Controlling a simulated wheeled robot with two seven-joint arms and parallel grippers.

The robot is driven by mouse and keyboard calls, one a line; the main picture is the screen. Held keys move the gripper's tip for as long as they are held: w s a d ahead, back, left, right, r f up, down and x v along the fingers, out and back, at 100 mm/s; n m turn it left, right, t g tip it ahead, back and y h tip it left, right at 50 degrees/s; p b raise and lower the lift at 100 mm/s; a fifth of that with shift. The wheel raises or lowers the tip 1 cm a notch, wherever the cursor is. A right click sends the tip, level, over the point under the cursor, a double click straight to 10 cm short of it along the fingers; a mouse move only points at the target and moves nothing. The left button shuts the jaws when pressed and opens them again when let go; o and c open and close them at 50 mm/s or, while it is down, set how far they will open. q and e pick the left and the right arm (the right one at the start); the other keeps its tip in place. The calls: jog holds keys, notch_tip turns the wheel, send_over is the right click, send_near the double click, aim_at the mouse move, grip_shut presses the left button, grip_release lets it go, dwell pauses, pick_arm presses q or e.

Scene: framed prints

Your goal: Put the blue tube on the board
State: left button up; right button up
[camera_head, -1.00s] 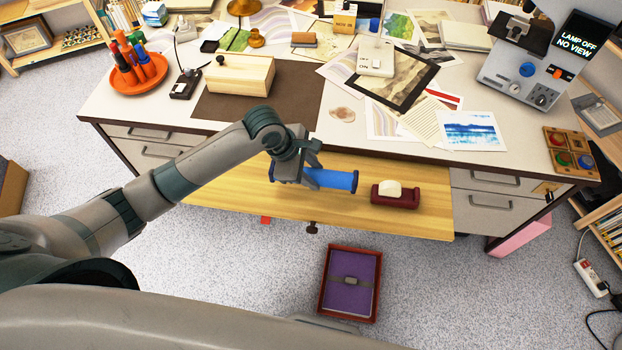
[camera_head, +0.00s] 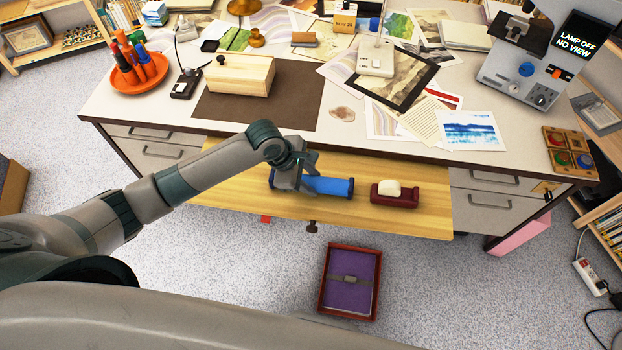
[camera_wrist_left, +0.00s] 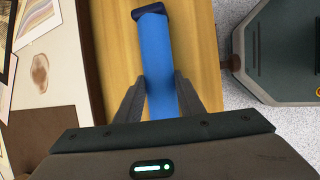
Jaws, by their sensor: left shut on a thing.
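The blue tube (camera_head: 330,186) with dark blue end caps lies sideways over the pale wooden pull-out board (camera_head: 425,216) at the desk's front. My left gripper (camera_head: 304,178) is shut on the tube near its left part. In the left wrist view the tube (camera_wrist_left: 154,45) runs between the two fingers (camera_wrist_left: 160,88), with the board (camera_wrist_left: 202,50) beneath. The tube looks very close to the board, but I cannot tell whether it touches. My right gripper is not in view.
A dark red tape dispenser (camera_head: 395,193) stands on the board, right of the tube. The desk (camera_head: 230,123) behind holds a wooden box (camera_head: 240,76), prints and an orange pen tray (camera_head: 138,85). A red tray with a purple item (camera_head: 350,275) is on the floor.

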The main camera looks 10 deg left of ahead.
pick_arm(q)
jog(key=o, duration=1.1)
jog(key=shift+f, duration=0.1)
jog(key=shift+o, duration=0.2)
jog(key=v, duration=1.2)
jog(key=shift+d, duration=0.1)
